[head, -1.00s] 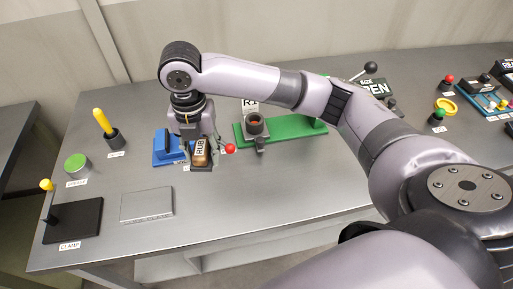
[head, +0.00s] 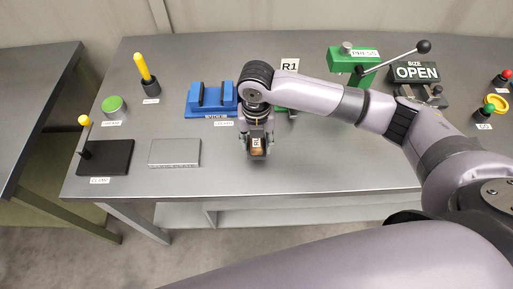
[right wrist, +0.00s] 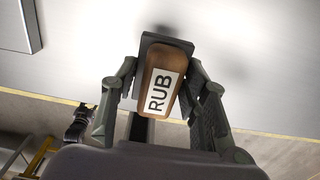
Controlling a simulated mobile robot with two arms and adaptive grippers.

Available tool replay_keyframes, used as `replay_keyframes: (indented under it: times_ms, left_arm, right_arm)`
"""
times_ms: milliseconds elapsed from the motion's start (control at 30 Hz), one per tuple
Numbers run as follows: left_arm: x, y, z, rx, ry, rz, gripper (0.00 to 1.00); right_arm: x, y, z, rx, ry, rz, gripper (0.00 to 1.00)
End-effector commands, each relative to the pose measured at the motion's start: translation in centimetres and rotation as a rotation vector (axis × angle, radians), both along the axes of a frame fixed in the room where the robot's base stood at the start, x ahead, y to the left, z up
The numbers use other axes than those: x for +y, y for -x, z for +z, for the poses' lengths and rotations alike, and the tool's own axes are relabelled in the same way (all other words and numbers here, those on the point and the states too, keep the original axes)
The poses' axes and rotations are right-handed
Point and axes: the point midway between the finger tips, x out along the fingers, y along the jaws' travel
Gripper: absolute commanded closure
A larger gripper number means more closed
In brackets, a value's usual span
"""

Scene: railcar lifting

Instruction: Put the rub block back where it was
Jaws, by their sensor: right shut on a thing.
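The rub block (head: 257,150) is a brown block with a white RUB label. It is held in my right gripper (head: 256,141), above the bench in front and to the right of the blue vise-like fixture (head: 210,113). In the right wrist view the block (right wrist: 162,78) sits between the two fingers, with a dark pad behind its far end. The gripper is shut on it. Whether the block touches the bench is hard to tell. My left gripper is not in view.
A bare grey plate (head: 174,160) lies left of the gripper, with the black clamp base (head: 108,158) beyond it. A green press (head: 352,62) and an OPEN sign (head: 414,71) stand at right. The bench's front middle is clear.

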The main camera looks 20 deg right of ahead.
Motion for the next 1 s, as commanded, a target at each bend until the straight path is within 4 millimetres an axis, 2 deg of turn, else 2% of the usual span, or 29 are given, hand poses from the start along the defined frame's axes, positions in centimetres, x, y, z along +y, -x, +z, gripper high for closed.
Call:
replay_keyframes:
  times_ms: [367,767,800,1000]
  left_arm:
    - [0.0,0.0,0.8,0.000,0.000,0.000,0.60]
    - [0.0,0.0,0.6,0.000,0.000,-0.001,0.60]
    - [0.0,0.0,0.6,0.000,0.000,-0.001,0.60]
    - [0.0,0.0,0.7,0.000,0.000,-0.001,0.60]
  right_arm:
    - [0.0,0.1,-4.4,0.002,0.002,0.000,0.89]
    - [0.0,0.0,-5.0,0.000,0.000,0.001,0.89]
    - [0.0,0.0,-5.1,0.000,0.000,0.001,0.58]
    - [0.0,0.0,-5.0,0.000,0.000,0.001,0.45]
